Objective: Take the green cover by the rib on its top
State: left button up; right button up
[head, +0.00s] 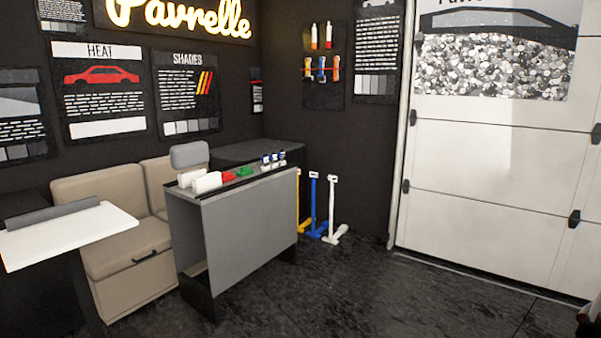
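The green cover (245,172) is small and far off, on top of the grey counter (240,225). It sits between a red item (229,176) on its left and several small blue-and-white bottles (273,160) on its right. The rib on its top is too small to make out. Neither of my grippers shows in the head view, and nothing is seen touching the cover.
White blocks (206,182) lie at the counter's left end. A beige seat (125,240) stands behind and left of it, and a white tabletop (85,230) is at far left. Coloured stands (314,205) are behind its right end. Dark floor (370,290) is clear in front.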

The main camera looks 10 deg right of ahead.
aim_at(244, 171)
jog(key=i+z, duration=0.35)
jog(key=i, duration=1.75)
jog(key=i+u, duration=0.1)
jog(key=i, duration=0.8)
jog(key=i+l+u, duration=0.1)
jog(key=i, duration=0.75)
jog(key=l, duration=0.1)
